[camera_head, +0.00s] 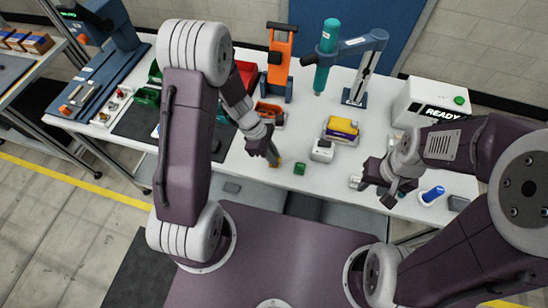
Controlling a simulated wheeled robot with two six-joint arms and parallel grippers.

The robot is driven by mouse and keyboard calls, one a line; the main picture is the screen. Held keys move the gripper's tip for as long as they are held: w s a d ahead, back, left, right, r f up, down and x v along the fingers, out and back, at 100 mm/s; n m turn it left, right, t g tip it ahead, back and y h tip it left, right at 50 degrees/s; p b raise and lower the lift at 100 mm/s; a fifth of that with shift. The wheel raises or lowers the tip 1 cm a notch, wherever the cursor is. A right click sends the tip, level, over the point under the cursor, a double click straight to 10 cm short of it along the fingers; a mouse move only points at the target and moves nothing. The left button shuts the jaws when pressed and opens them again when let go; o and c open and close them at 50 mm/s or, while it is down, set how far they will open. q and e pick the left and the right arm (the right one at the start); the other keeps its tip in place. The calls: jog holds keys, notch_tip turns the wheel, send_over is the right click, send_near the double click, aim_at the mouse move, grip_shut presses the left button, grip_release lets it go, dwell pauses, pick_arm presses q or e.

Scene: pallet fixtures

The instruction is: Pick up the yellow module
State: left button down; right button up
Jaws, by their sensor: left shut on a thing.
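My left gripper (272,158) points down over the white table, left of the green block. It is shut on a small yellow module (275,163), whose yellow-brown surface shows only in part at the fingertips, at or just above the table top. I cannot tell whether it touches the table. My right gripper (378,190) hangs over the table's front right, near a small white piece (355,182). Its fingers are too dark and small to tell whether they are open.
A small green block (299,169) and a white box (322,150) lie right of my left gripper. Behind them is a yellow and purple block (342,126). A blue part (432,193) lies on the right. An orange press (279,62) and a READY box (428,103) stand behind.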

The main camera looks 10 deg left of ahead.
pick_arm(q)
jog(key=shift+r, duration=0.45)
notch_tip(320, 180, up, 3)
jog(key=shift+p, duration=0.45)
jog(key=s+d+r, duration=0.7)
jog(key=d, duration=0.2)
jog(key=shift+s, duration=0.35)
